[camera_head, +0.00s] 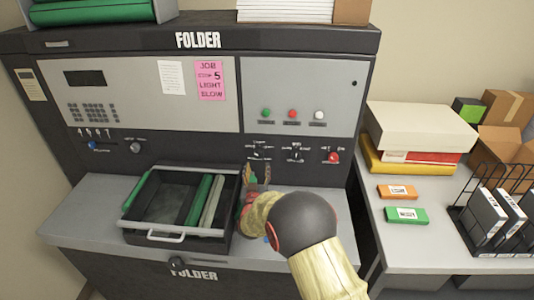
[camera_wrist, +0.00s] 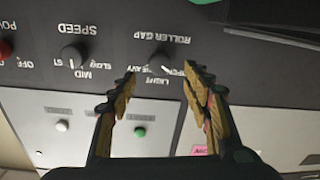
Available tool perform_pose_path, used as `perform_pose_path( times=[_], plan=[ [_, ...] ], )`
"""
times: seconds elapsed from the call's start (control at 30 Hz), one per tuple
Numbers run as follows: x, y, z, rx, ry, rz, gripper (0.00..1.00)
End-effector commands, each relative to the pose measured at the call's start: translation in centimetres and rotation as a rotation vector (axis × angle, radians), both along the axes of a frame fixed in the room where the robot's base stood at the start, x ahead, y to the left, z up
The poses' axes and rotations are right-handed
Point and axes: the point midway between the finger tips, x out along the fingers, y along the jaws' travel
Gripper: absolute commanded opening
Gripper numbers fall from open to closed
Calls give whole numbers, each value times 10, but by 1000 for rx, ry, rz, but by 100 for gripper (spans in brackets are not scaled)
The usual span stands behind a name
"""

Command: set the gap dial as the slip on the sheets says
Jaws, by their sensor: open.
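The gap dial, a dark knob labelled ROLLER GAP (camera_wrist: 160,60), shows upside down in the wrist view, with HEAVY, LIGHT and OPEN around it. Its white mark points toward OPEN. My gripper (camera_wrist: 160,74) is open, its fingertips on either side of the dial's lower edge; I cannot tell whether they touch it. In the head view my gripper (camera_head: 257,171) is just below the dial, which it partly hides. A pink slip (camera_head: 210,80) on the FOLDER's panel reads JOB, a 5, LIGHT and a last word like SLOW. White sheets (camera_head: 285,10) lie on top of the machine.
The SPEED dial (camera_wrist: 72,56) is beside the gap dial, its mark at MID. A red knob (camera_head: 333,157) is farther right. Green, red and white buttons (camera_head: 292,114) sit above. A black tray (camera_head: 172,243) with a handle stands left of my arm. A side table (camera_head: 435,255) holds boxes.

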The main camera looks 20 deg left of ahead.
Motion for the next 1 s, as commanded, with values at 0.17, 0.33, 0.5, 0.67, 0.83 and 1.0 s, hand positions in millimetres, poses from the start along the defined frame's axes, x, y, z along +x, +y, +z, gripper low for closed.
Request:
perform_pose_path(
  times=[0.17, 0.33, 0.5, 0.67, 0.83, 1.0],
  plan=[
    [19, 4, -1, 1, -3, -2, 50],
    [45, 12, -1, 2, -2, -2, 50],
    [65, 17, 0, 1, -2, -2, 50],
    [73, 20, 0, 0, -1, 0, 50],
    [74, 20, 0, 0, -1, 0, 50],
    [74, 20, 0, 0, -1, 0, 46]
  ],
)
